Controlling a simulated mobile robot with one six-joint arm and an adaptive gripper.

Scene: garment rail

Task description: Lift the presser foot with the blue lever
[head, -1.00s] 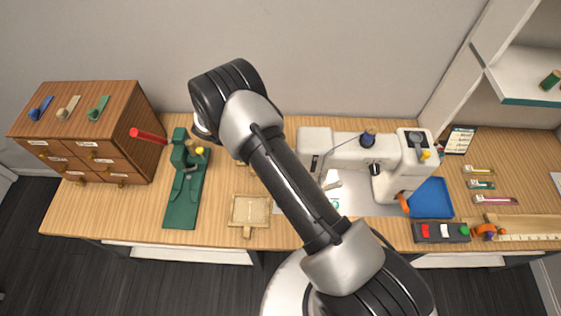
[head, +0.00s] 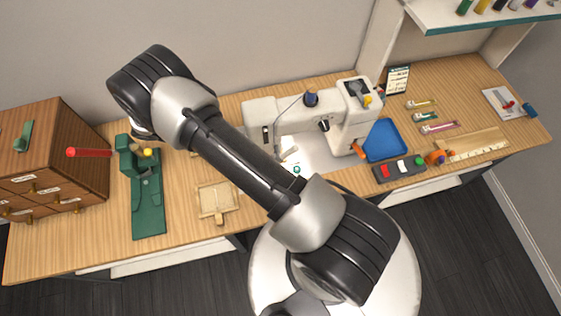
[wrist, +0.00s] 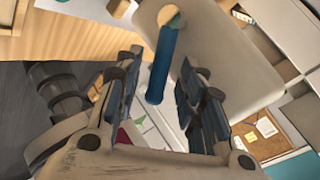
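The white sewing machine (head: 352,125) stands on the wooden table in the head view, partly covered by my arm. In the wrist view its pale body (wrist: 215,45) fills the upper middle, and the blue lever (wrist: 163,60) sticks out from a round opening in it. My gripper (wrist: 158,72) is open in the wrist view. The lever shows in the gap between the two fingers, with space visible on both sides; I cannot tell how deep it lies between them. My gripper and the blue lever cannot be made out in the head view, and the presser foot is not clearly visible.
A green press with a red handle (head: 90,153) and a wooden drawer cabinet (head: 75,150) stand at the left. A blue tray (head: 384,140) and a switch box (head: 399,169) lie right of the machine. A small wooden frame (head: 217,198) lies in front.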

